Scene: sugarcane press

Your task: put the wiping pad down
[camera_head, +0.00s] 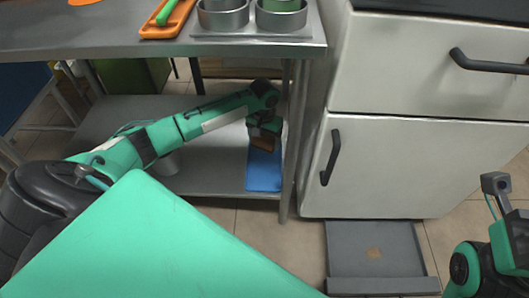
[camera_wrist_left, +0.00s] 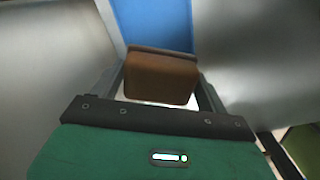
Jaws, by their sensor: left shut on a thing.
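The wiping pad, a brown block (camera_wrist_left: 160,78), is between the fingers of my left gripper (camera_head: 262,136), which is shut on it. In the head view the brown pad (camera_head: 262,144) shows just below the gripper, over a flat blue mat (camera_head: 264,174) on the lower shelf of the metal table. The blue mat (camera_wrist_left: 155,25) also shows beyond the pad in the wrist view. I cannot tell whether the pad touches the mat. Part of my right arm shows at the lower right, but its fingers are not seen.
The lower shelf (camera_head: 215,178) is grey metal, with a table leg just right of the mat. The tabletop above holds an orange tray (camera_head: 165,30) and round metal pans (camera_head: 222,20). A white cabinet (camera_head: 410,165) stands to the right, with a grey floor tray (camera_head: 370,260) in front.

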